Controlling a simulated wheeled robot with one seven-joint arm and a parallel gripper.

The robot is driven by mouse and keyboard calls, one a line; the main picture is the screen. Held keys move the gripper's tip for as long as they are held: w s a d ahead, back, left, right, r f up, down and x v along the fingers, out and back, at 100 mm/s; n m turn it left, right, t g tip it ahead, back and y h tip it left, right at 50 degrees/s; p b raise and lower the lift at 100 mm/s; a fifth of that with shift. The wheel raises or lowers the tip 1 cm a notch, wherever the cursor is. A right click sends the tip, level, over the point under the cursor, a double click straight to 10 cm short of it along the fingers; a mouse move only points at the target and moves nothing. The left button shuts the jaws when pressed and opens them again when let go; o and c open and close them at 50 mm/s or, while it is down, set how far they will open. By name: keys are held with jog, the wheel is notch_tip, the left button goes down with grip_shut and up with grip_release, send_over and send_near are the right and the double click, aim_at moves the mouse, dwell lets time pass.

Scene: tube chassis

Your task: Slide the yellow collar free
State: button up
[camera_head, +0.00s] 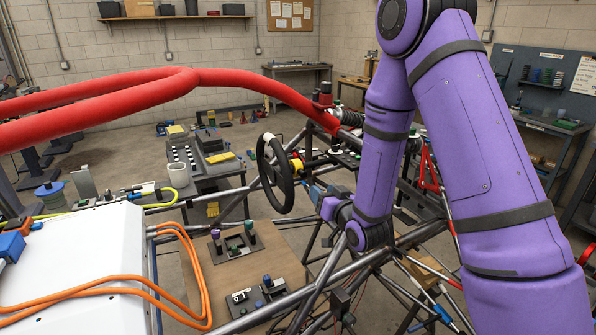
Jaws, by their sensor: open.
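The yellow collar (297,165) shows small, just right of the black steering wheel (276,174), apparently around the steering column; its exact fit is too small to tell. My purple arm comes down from the upper right and bends at the wrist among the dark chassis tubes. My gripper (322,199) is open, below and right of the collar, and apart from it in the picture. Its fingertips are small and partly lost against blue and dark parts, so I cannot tell how far it is from the collar in depth.
A thick red padded tube (150,92) crosses the upper left. Dark chassis tubes surround my wrist. A white box (75,262) with orange cables (188,262) fills the lower left. A cluttered grey cart (215,178) stands behind the wheel. A brown board (262,262) with small fixtures lies below.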

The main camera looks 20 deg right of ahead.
aim_at(304, 176)
jog(key=w, duration=0.3)
jog(key=w+a, duration=0.1)
jog(key=w, duration=0.3)
jog(key=w+a, duration=0.1)
jog(key=w, duration=0.3)
jog(key=shift+s, duration=0.1)
